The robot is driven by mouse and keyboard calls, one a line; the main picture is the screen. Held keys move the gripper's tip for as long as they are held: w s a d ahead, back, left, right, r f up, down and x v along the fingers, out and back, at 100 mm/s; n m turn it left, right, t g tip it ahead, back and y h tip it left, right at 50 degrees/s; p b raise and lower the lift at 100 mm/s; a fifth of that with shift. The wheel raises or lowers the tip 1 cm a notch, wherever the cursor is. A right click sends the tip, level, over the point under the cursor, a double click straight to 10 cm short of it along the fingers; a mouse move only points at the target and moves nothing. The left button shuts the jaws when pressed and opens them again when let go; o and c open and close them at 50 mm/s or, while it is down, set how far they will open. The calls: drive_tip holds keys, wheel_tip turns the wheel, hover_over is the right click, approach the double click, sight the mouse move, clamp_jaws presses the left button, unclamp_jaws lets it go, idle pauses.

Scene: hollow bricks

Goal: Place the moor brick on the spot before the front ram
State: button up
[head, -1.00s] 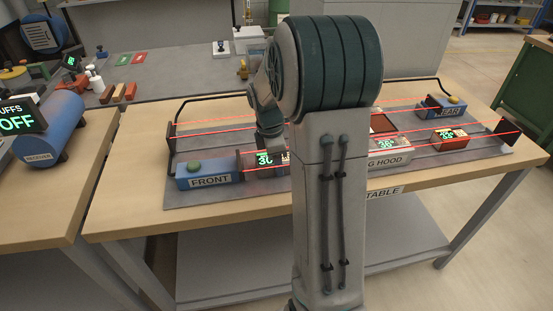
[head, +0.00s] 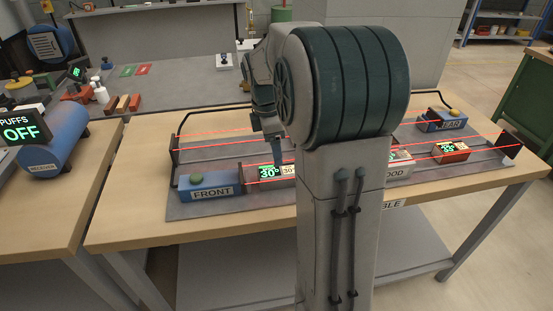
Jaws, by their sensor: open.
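The blue front ram (head: 212,185), marked FRONT with a green button, sits at the left of the grey table plate. Just right of its pusher lies a small block with a green 30° display (head: 269,174) and a pale label beside it. I cannot tell from its markings whether it is the moor brick. My gripper (head: 278,162) points down over this block, open. The fingertips are small and partly blend with the block, so I cannot tell whether they touch it. My arm hides the middle of the plate.
Red beams (head: 215,143) run along the plate. A hood (head: 398,160) and an orange-red block with a display (head: 451,152) stand right of my arm, before the blue rear ram (head: 443,119). The blue receiver (head: 55,148) is left.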

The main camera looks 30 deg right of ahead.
drive_tip(key=s+a+m+t, duration=0.1)
drive_tip(key=s+a+m, duration=0.5)
drive_tip(key=s, duration=0.3)
drive_tip(key=s+a+m+t+y, duration=0.1)
drive_tip(key=s+a+m+t, duration=0.1)
drive_tip(key=s+a+m, duration=0.4)
drive_tip(key=s+m, duration=0.3)
drive_tip(key=s, duration=0.1)
drive_tip(key=shift+a+f, duration=0.35)
drive_tip(key=shift+a, duration=0.05)
idle(0.9)
